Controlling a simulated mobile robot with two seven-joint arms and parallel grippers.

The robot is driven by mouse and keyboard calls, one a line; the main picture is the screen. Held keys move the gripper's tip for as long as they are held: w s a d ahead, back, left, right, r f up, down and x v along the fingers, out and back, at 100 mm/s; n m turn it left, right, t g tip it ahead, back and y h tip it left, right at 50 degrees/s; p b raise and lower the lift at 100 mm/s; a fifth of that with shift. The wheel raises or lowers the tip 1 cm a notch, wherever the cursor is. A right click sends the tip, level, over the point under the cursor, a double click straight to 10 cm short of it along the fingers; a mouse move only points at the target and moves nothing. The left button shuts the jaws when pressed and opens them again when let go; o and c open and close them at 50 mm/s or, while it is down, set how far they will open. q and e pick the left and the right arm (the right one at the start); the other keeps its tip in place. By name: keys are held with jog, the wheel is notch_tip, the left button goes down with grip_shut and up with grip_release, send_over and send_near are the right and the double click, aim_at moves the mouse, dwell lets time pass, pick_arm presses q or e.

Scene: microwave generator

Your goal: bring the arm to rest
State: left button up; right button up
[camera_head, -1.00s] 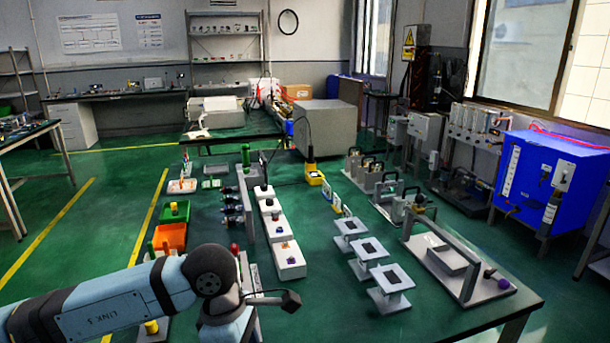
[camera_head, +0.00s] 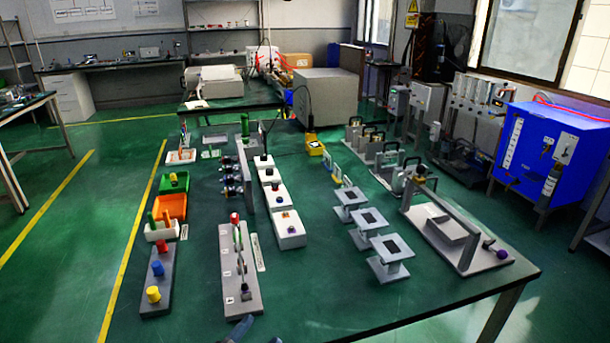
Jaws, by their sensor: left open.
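My left gripper (camera_head: 257,334) shows only as two small dark blue-grey tips at the bottom edge of the head view, apart with a gap between them. Nothing shows between the tips. The rest of my left arm is below the picture. The tips are just in front of the grey plate (camera_head: 238,280) that carries a row of upright parts and a red knob; I cannot tell whether they touch it. My right gripper is not in view.
The green table (camera_head: 330,310) holds a grey block with coloured knobs (camera_head: 158,280), an orange bin (camera_head: 171,207), a green bin (camera_head: 174,183), white boxes (camera_head: 289,231), grey stands (camera_head: 391,258) and a handled frame (camera_head: 450,240). The front right of the table is clear.

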pick_arm(q)
jog(key=s+a+f+n+g+y, duration=0.35)
jog(key=s+a+f+n, duration=0.2)
jog(key=f, duration=0.45)
jog(key=s+a+f+n+g+y, duration=0.3)
jog(key=s+a+f+n+y, duration=0.3)
jog(key=f, duration=0.5)
notch_tip(320, 180, up, 16)
jog(key=s+p, duration=0.1)
jog(key=p, duration=1.9)
jog(key=shift+s+p, duration=0.25)
jog(key=shift+p, duration=0.1)
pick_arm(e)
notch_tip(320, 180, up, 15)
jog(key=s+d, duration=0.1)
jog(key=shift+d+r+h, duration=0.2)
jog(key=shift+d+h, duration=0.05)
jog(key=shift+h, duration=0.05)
pick_arm(q)
jog(key=shift+h, duration=0.25)
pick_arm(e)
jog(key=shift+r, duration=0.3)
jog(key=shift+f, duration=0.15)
